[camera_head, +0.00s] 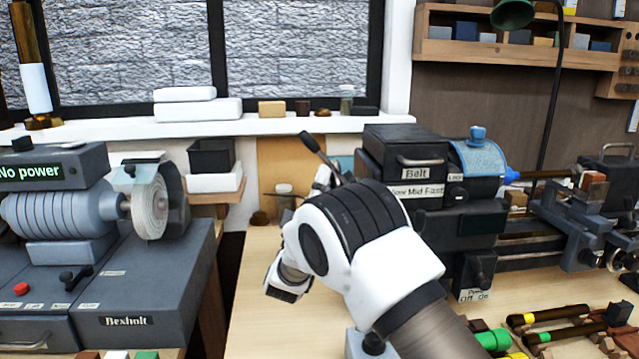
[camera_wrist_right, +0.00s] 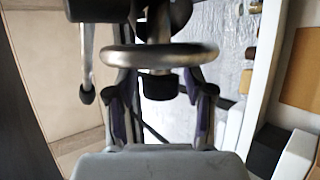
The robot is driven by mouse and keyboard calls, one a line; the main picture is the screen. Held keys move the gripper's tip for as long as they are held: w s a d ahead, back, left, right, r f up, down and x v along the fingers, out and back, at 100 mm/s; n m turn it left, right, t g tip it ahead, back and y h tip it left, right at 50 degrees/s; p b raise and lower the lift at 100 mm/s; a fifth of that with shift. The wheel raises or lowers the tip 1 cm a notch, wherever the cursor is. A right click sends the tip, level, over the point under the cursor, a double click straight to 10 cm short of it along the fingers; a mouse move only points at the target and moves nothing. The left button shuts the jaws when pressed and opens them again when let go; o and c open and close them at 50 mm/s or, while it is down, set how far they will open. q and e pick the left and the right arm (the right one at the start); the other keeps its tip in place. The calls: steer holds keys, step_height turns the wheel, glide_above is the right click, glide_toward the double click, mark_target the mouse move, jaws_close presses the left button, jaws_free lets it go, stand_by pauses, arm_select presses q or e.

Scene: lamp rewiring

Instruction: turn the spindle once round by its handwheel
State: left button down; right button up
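The handwheel (camera_wrist_right: 118,57) shows in the right wrist view as a grey metal ring, seen nearly edge-on, with a dark hub below its middle. A crank-like handle (camera_wrist_right: 86,65) hangs to its left. My right gripper (camera_wrist_right: 162,92) is open, its two dark fingers well apart on either side of the hub and reaching up to the rim. I cannot tell whether they touch it. In the head view my right arm hides the handwheel and most of the gripper. The dark lathe headstock (camera_head: 405,150), labelled Belt, stands behind the arm. My left gripper is out of view.
A grey machine (camera_head: 160,275) reading "No power" stands at the left with a pale round wheel (camera_head: 150,203). Tools with coloured bands (camera_head: 555,335) lie at the lower right. A dark lever (camera_head: 312,143) rises just behind my right arm. Bench top (camera_head: 250,310) left of my arm is clear.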

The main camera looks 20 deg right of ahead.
steer(key=shift+f, duration=0.1)
steer(key=shift+a+f, duration=0.15)
steer(key=shift+a, duration=0.05)
steer(key=v, duration=0.7)
steer(key=shift+s+d+f, duration=0.1)
steer(key=shift+d, duration=0.1)
